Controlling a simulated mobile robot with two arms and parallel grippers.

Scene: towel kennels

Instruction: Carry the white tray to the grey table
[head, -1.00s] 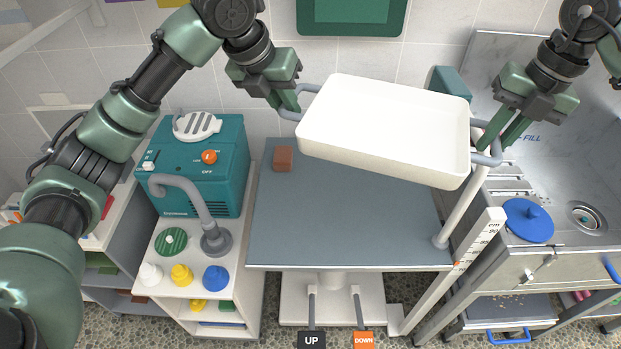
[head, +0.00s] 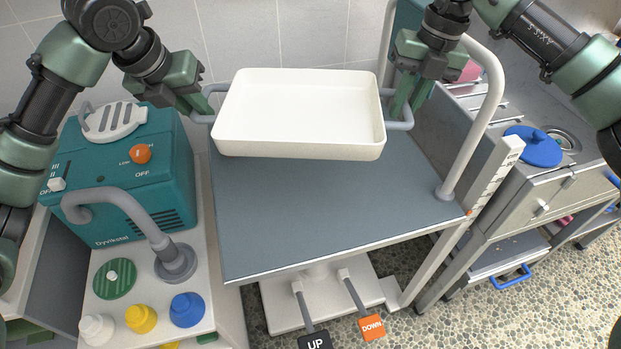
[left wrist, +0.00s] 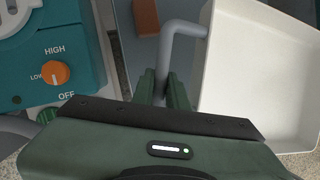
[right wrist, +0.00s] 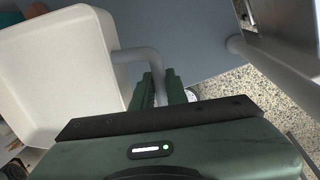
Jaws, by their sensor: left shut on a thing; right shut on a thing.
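The white tray (head: 300,110) is empty and roughly level, held above the grey table (head: 320,210) with a grey handle at each end. My left gripper (head: 203,104) is shut on the tray's left handle; the left wrist view shows the fingers (left wrist: 166,88) around the grey bar. My right gripper (head: 402,104) is shut on the right handle, which also shows between the fingers (right wrist: 158,88) in the right wrist view. The tray hides the back part of the tabletop. A brown block (left wrist: 146,17) shows on the table in the left wrist view.
A teal machine (head: 125,180) with an orange knob and a grey hose stands left of the table on a white cart with bottles. A curved pale rail (head: 490,100) rises at the table's right edge. A steel sink counter (head: 550,185) with a blue lid is further right.

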